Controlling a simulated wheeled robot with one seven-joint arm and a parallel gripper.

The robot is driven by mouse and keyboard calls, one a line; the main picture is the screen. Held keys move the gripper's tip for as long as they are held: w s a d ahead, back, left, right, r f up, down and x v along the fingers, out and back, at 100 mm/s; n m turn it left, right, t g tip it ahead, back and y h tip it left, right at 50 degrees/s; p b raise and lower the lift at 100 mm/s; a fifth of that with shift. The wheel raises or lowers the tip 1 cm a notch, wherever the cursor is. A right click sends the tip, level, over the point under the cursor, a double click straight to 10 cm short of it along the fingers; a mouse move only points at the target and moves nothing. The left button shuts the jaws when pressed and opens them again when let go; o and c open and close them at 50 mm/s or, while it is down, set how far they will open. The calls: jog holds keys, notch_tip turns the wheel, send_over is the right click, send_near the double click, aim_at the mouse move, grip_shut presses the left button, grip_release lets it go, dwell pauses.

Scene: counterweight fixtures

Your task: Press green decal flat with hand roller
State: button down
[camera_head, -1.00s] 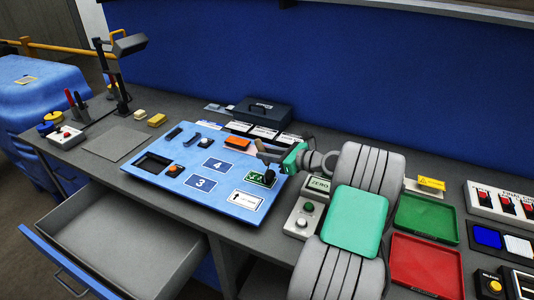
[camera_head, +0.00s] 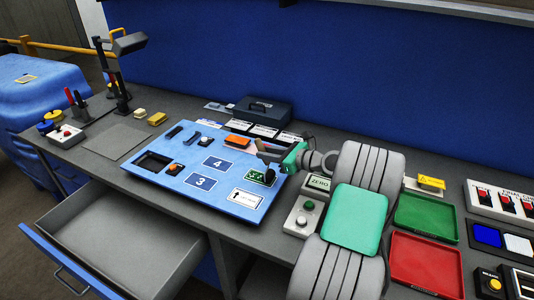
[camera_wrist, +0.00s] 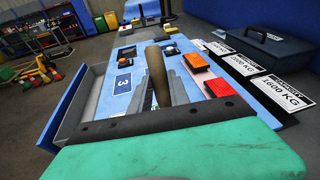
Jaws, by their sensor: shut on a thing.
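The green decal (camera_head: 255,175) lies on the right part of the blue panel (camera_head: 222,208). The hand roller's dark head (camera_head: 269,177) is at the decal's right end and covers part of it; whether it touches cannot be told. My gripper (camera_head: 264,153) is above the panel's right side, shut on the roller's handle. In the wrist view the brown handle (camera_wrist: 157,72) stands between the two grey fingers of my gripper (camera_wrist: 160,92). The decal and roller head are hidden in that view.
The panel also carries blue plates marked 3 (camera_head: 200,181) and 4 (camera_head: 214,163), an orange block (camera_head: 238,141) and a white arrow label (camera_head: 246,198). White weight cards (camera_head: 264,131) and a dark box (camera_head: 264,109) stand behind. An open drawer (camera_head: 125,235) juts out at front left.

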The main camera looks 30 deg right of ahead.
jog(key=shift+r+p, duration=0.4)
jog(key=shift+p, duration=0.55)
jog(key=shift+w+a+r+p, duration=0.1)
jog(key=shift+w+a+p, duration=0.2)
jog(key=shift+w, duration=0.15)
jog(key=shift+w+a+p, duration=0.3)
jog(key=shift+w, duration=0.25)
jog(key=shift+w+a+p, duration=0.25)
jog(key=shift+w+p, duration=0.05)
jog(key=shift+w, duration=0.2)
jog(key=shift+f, duration=0.65)
dwell(0.3)
jog(key=shift+r, duration=0.2)
jog(key=shift+r+p, duration=0.35)
jog(key=shift+p, duration=0.2)
